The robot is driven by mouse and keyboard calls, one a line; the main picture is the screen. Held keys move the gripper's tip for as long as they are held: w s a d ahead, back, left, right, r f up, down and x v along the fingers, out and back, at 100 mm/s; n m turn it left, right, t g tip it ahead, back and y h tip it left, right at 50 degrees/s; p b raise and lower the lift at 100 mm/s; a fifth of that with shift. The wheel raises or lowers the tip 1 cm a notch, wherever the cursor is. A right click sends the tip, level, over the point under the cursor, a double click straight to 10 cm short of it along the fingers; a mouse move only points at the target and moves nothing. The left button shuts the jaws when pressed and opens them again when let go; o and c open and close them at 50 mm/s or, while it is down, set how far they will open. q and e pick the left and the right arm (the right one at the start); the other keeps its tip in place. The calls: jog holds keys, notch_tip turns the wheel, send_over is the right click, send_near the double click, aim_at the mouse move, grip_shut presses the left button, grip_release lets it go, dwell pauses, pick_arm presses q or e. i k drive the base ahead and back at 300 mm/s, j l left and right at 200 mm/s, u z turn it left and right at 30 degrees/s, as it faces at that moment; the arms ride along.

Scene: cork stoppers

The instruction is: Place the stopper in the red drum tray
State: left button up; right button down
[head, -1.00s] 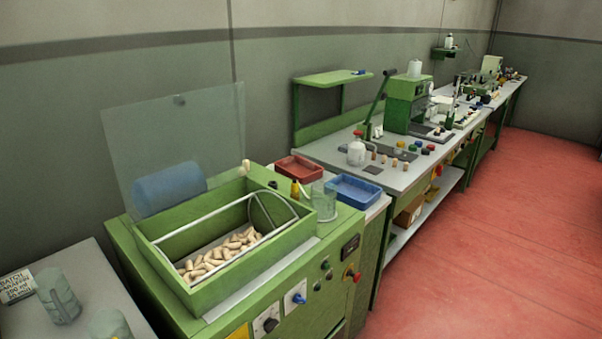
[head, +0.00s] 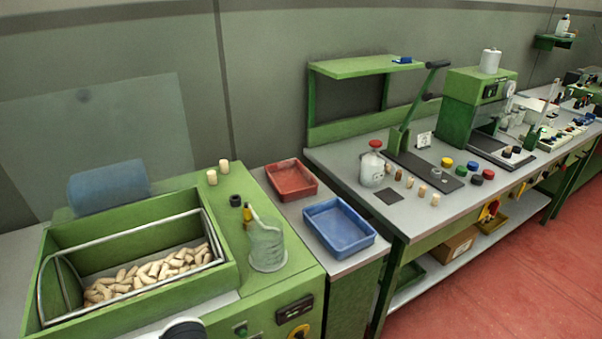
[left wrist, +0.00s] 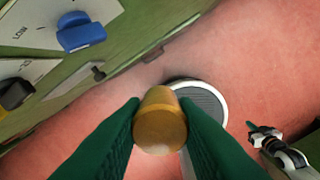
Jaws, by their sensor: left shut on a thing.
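The red tray (head: 312,191) lies on the grey surface just right of the green drum machine, behind the blue tray. It looks empty. My left gripper (left wrist: 160,125) is shut on a tan cork stopper (left wrist: 160,118), seen end-on between its dark green fingers in the left wrist view. The held stopper is over the red floor, beside the machine's front panel. The head view does not show this gripper's fingers. What looks like my right gripper (left wrist: 263,135) is at the lower right of the left wrist view, too small to judge its jaws.
The green machine (head: 222,311) holds a heap of corks (head: 150,270). Two corks (head: 212,177), a clear beaker (head: 267,248) and a yellow bottle (head: 247,214) stand on its top. The blue tray (head: 345,247) is in front of the red one. A cluttered bench (head: 335,158) stands to the right.

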aim_at(304, 190)
jog(key=i+l+u, duration=0.1)
jog(key=l, duration=0.3)
jog(key=i+l+u, duration=0.1)
jog(key=l, duration=0.35)
jog(key=i+l+u, duration=0.1)
jog(key=l, duration=0.35)
jog(key=i+l, duration=0.25)
jog(key=l, duration=0.15)
jog(key=i+l+u, duration=0.15)
jog(key=l, duration=0.3)
jog(key=l+u, duration=0.1)
jog(key=l, duration=0.35)
